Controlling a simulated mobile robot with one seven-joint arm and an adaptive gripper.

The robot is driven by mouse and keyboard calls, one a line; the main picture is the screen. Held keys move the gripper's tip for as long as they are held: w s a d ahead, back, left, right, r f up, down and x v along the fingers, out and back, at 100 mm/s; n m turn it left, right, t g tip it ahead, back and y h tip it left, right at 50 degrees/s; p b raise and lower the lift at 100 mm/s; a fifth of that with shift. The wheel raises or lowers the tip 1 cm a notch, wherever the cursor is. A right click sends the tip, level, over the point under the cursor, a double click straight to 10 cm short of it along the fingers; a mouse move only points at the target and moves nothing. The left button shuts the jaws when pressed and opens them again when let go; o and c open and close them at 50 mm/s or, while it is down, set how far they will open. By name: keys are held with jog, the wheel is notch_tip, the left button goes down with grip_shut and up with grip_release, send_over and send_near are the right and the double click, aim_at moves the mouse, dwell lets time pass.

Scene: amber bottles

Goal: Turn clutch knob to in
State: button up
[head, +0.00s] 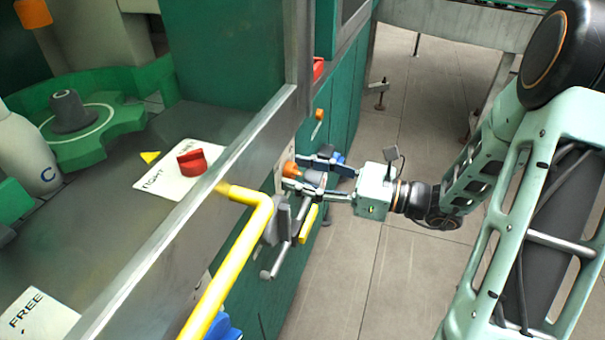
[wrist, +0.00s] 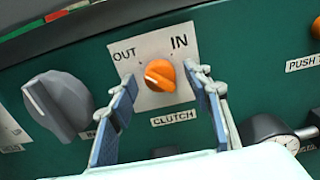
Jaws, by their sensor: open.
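The clutch knob (wrist: 160,75) is orange and sits on a white plate (wrist: 182,107) marked OUT at upper left, IN at upper right and CLUTCH below. A pale mark on the knob faces left, on the OUT side. My gripper (wrist: 164,84) is open, with one blue-padded finger on each side of the knob; the right finger is close to it, and contact cannot be told. In the head view the knob (head: 289,168) shows at the machine's side panel, between the fingertips of my gripper (head: 293,172).
A large grey knob (wrist: 59,104) is left of the clutch plate. In the head view a yellow rail (head: 232,260) and grey handle parts (head: 277,228) stand near my gripper.

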jog(key=c, duration=1.1)
jog(key=shift+c, duration=0.3)
